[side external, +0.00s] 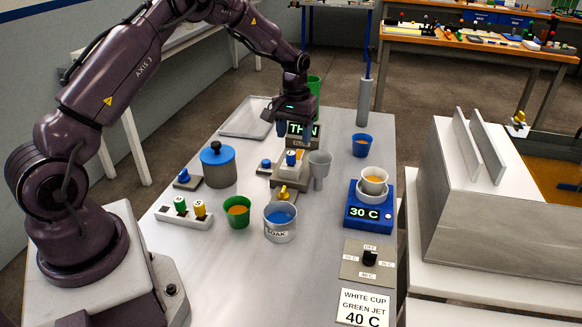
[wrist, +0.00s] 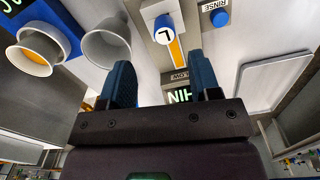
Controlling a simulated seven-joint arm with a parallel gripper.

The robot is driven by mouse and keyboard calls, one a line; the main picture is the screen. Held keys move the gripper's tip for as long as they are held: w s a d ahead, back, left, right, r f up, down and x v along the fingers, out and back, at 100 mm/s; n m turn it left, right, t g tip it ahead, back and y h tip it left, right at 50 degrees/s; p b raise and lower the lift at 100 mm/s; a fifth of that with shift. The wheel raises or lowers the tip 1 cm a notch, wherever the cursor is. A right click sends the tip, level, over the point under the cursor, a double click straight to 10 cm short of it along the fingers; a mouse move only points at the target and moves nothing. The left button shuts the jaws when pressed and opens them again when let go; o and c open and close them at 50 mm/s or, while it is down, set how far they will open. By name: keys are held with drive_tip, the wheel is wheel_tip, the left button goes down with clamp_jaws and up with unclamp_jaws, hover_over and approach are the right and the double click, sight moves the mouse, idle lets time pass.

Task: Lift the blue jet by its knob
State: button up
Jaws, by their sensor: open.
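The blue jet (side external: 291,158) appears to be the blue-and-white piece seated upright in the grey station below the THIN display. In the wrist view its round end, marked L, (wrist: 165,29) shows beyond the fingers. My gripper (wrist: 163,75) is open and empty, its two blue fingers apart. In the side view my gripper (side external: 293,135) hangs just above and behind the jet, partly in front of the display. The fingers do not appear to touch the jet. A green jet (side external: 180,205) and a yellow jet (side external: 199,209) stand in the white rack (side external: 174,219).
A grey funnel-shaped cup (side external: 320,165) stands close right of the jet. The blue RINSE button (side external: 265,163) is left. A yellow lever (side external: 283,193), SOAK pot (side external: 280,229) and lidded grey pot (side external: 218,168) are nearby. The 30 C heater (side external: 369,212) carries a white cup (side external: 373,180).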

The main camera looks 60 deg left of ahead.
sight(291, 153)
drive_tip(key=f, duration=0.6)
drive_tip(key=shift+s+a+f, duration=0.15)
drive_tip(key=shift+s+f, duration=0.25)
drive_tip(key=c, duration=1)
